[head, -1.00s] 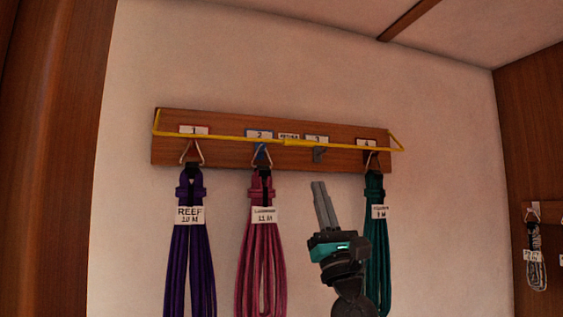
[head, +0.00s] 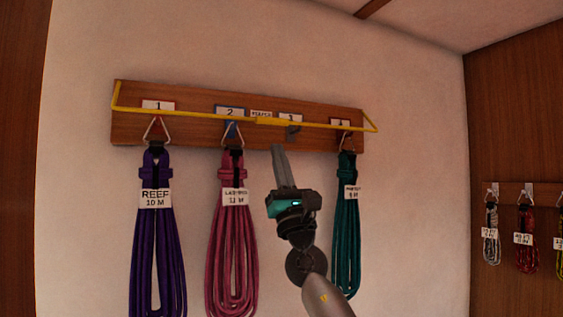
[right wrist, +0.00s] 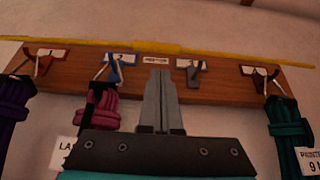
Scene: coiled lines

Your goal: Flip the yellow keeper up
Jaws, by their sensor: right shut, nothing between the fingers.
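The yellow keeper (head: 200,115) is a thin bar with bent ends. It runs across the front of the wooden hook board (head: 125,131), over the hooks, and has a thicker sleeve near its middle. In the right wrist view the keeper (right wrist: 120,45) crosses above the numbered labels. My right gripper (head: 278,148) is shut and empty, its fingers pointing up, with the tips just below the keeper's middle in the picture. In the right wrist view the fingertips (right wrist: 160,74) show in front of the board; their gap to it is unclear. My left gripper is out of view.
Purple (head: 157,240), pink (head: 232,240) and green (head: 346,225) coiled lines hang from hooks 1, 2 and 4. Hook 3 (head: 293,130) is bare. More small coils (head: 527,240) hang on the right wall. The wall above the board is clear.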

